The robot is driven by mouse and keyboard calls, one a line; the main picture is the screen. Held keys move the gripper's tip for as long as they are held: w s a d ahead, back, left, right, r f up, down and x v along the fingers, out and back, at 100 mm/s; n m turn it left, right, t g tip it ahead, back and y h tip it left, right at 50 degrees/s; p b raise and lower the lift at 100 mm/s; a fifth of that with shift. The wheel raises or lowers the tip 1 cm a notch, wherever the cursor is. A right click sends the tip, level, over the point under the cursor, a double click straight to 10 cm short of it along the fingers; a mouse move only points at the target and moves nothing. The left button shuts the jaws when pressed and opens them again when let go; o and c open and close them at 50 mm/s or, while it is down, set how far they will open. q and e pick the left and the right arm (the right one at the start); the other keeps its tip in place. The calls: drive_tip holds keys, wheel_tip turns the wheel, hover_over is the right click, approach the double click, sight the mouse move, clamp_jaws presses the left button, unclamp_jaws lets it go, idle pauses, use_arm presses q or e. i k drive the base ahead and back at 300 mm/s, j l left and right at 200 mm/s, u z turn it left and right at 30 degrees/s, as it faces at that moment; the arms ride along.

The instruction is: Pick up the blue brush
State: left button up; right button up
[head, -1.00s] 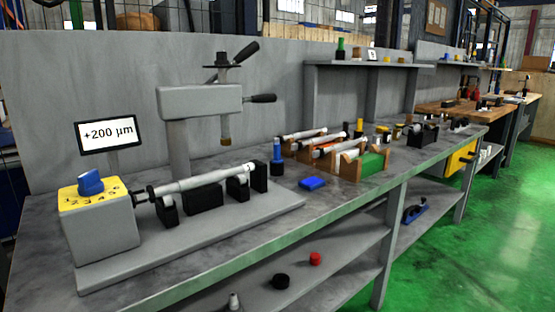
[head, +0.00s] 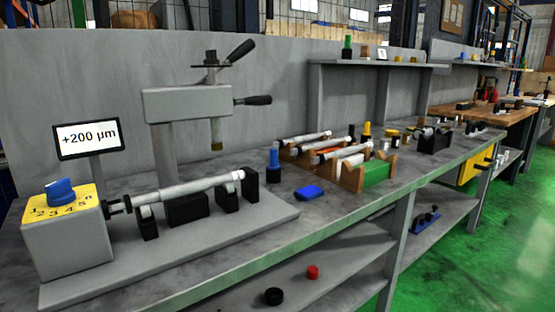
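No object is clearly recognisable as the blue brush. A blue upright piece on a dark base (head: 273,166) stands on the grey bench, behind a flat blue block (head: 310,193). A long blue object with dark parts on top (head: 424,221) lies on the lower shelf at the right. I cannot tell which of these, if any, is the brush. Neither of my grippers is in view.
A grey grinder-like fixture with a blue knob (head: 61,190) and a shaft (head: 188,190) fills the bench's left. Wooden racks with rods (head: 352,172) stand mid-bench. Red (head: 313,272) and black (head: 273,296) caps lie on the lower shelf. Green floor at right is clear.

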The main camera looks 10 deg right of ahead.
sight(273, 165)
drive_tip(key=i+l+u, duration=0.15)
drive_tip(key=l, duration=0.2)
drive_tip(key=i+l+u, duration=0.15)
drive_tip(key=l, duration=0.2)
drive_tip(key=l+u, duration=0.15)
drive_tip(key=l, duration=0.2)
drive_tip(key=l+u, duration=0.3)
drive_tip(key=l, duration=0.25)
drive_tip(key=k+l+u, duration=0.15)
drive_tip(key=l+u, duration=0.15)
drive_tip(key=l, duration=0.2)
